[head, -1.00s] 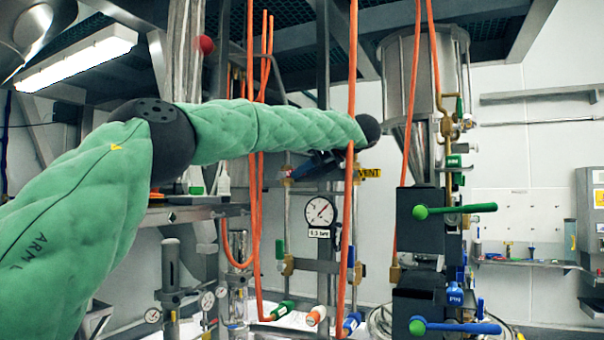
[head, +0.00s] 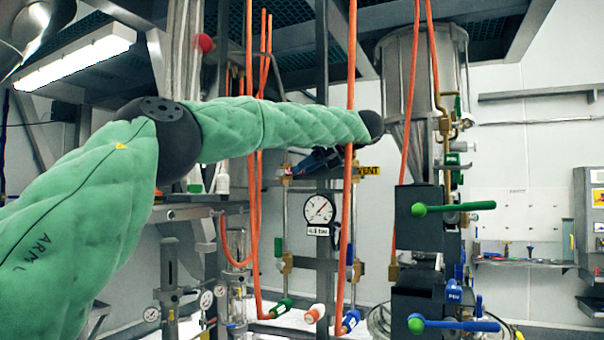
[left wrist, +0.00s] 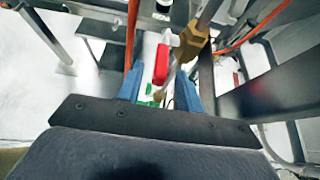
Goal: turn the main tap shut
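My left gripper (head: 316,162) is at the pipework above the round gauge, mostly below and behind my padded green arm in the head view. In the left wrist view its two blue fingers (left wrist: 158,92) are spread apart. A red lever handle (left wrist: 162,63) shows in the gap between them, with a brass fitting (left wrist: 193,40) beside it near the right finger. I cannot tell whether a finger touches either. No label marks the main tap, so I cannot tell for sure that this red handle is on it. My right gripper is not in view.
Orange hoses (head: 351,80) hang close by. Green-handled (head: 455,208) and blue-handled (head: 457,325) valves stand at right, under a metal hopper (head: 411,75).

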